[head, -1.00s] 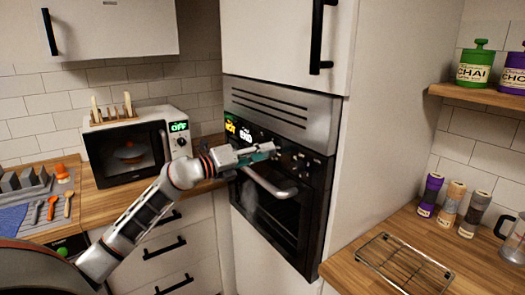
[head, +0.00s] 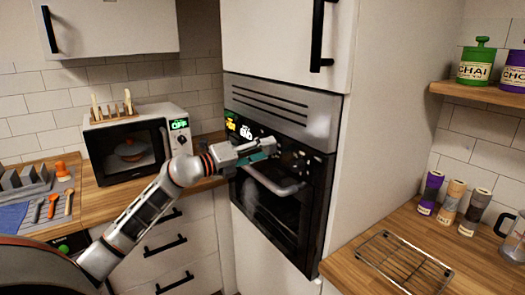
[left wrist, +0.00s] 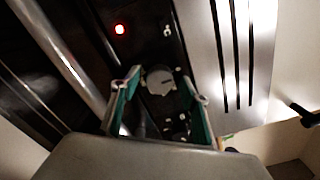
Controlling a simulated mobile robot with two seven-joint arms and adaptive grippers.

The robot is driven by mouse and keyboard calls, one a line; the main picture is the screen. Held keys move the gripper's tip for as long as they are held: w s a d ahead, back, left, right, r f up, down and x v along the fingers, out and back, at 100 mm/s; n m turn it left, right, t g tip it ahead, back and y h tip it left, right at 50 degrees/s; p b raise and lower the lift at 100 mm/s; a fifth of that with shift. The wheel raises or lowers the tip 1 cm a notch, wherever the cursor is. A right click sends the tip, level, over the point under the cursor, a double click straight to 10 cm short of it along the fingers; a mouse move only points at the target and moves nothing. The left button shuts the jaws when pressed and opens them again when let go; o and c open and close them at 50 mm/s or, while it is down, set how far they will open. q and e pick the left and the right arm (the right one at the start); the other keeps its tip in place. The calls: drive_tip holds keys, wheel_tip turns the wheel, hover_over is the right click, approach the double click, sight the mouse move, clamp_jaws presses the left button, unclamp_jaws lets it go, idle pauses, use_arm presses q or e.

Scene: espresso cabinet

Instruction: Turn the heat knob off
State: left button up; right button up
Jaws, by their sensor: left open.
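The built-in oven (head: 285,215) stands in the tall cabinet, with a black control panel above its handle. My left gripper (head: 268,148) is at this panel and hides part of it. In the left wrist view my left gripper (left wrist: 167,84) is open, its two green-padded fingers on either side of a round grey knob (left wrist: 158,80) on the panel. I cannot tell whether the fingers touch the knob. The panel's lit display (head: 238,128) shows left of the gripper, its text hard to read. My right gripper is not in view.
The oven handle (head: 272,182) runs just below the gripper. A red light (left wrist: 120,29) glows on the panel. A microwave (head: 130,150) showing OFF stands on the left counter. A wire rack (head: 405,268) and several spice jars are on the right counter.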

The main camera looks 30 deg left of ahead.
use_arm(q)
drive_tip(key=shift+s+f, duration=0.1)
drive_tip(key=shift+s, duration=0.05)
drive_tip(key=v, duration=1.1)
drive_tip(key=shift+s+a, duration=0.2)
drive_tip(key=shift+s, duration=0.15)
drive_tip(key=s+d+f+n+y, duration=0.2)
drive_tip(key=s+d+f+n, duration=0.3)
drive_tip(key=f, duration=0.6)
drive_tip(key=s+d+f+n+y, duration=0.1)
drive_tip(key=d+f+n+y, duration=0.1)
drive_tip(key=f+n, duration=0.75)
drive_tip(key=s+d+f+n+y, duration=0.1)
drive_tip(key=s+d+f+n, duration=0.35)
drive_tip(key=f, duration=0.85)
drive_tip(key=s+d+f+n+g, duration=0.6)
drive_tip(key=s+d+f, duration=0.7)
drive_tip(key=f, duration=0.3)
drive_tip(key=shift+d, duration=0.5)
drive_tip(key=shift+f, duration=0.1)
drive_tip(key=shift+c, duration=0.3)
